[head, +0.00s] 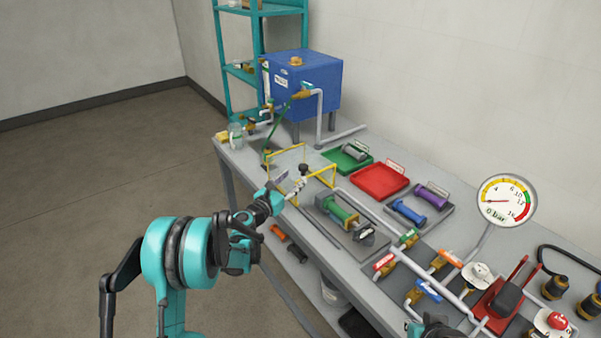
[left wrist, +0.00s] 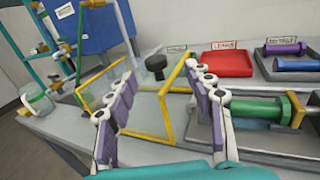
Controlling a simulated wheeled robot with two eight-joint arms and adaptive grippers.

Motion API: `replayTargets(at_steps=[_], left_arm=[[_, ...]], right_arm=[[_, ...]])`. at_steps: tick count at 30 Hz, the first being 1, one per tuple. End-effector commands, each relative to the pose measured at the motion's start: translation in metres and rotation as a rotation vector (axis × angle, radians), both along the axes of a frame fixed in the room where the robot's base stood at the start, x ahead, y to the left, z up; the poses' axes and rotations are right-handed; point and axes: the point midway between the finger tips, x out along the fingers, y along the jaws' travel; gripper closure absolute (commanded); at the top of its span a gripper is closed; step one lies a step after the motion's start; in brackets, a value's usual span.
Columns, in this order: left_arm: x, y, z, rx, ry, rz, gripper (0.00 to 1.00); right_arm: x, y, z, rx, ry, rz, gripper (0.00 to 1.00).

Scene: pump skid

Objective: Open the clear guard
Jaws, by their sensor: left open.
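The clear guard (head: 320,174) is a see-through cover with yellow edges on the left part of the bench. In the left wrist view its yellow frame (left wrist: 166,115) stands just ahead of my fingers, and a black knob (left wrist: 155,64) shows in the middle of it. My left gripper (head: 291,190) is open and empty at the guard's near side. In the wrist view its fingers (left wrist: 158,72) are spread in front of the guard; I cannot tell whether they touch it. Whether the guard is shut is unclear. A dark and teal part at the head view's bottom edge may be my right gripper (head: 438,329).
A blue tank (head: 305,82) with pipes stands behind the guard. A glass jar (head: 235,136) is at the left bench end. Green, red (head: 380,181) and grey trays lie to the right. A pressure gauge (head: 506,201) and several valves fill the right side.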

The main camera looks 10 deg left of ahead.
Motion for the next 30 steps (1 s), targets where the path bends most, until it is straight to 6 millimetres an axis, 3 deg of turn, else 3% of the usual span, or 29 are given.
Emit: replayTargets(at_steps=[7,23,26,30], left_arm=[[-0.03,0.012,0.0,0.0,0.0,0.0,0.48],[-0.035,0.013,0.001,0.009,-0.001,-0.003,0.48],[-0.042,0.005,0.009,0.088,-0.009,-0.02,0.48],[-0.071,-0.018,0.032,0.383,-0.045,-0.087,0.48]], right_arm=[[0.0,0.0,0.0,0.0,0.0,0.0,1.0],[0.0,0.0,0.0,0.0,0.0,0.0,1.0],[0.0,0.0,0.0,0.0,0.0,0.0,1.0],[0.0,0.0,0.0,0.0,0.0,0.0,1.0]])
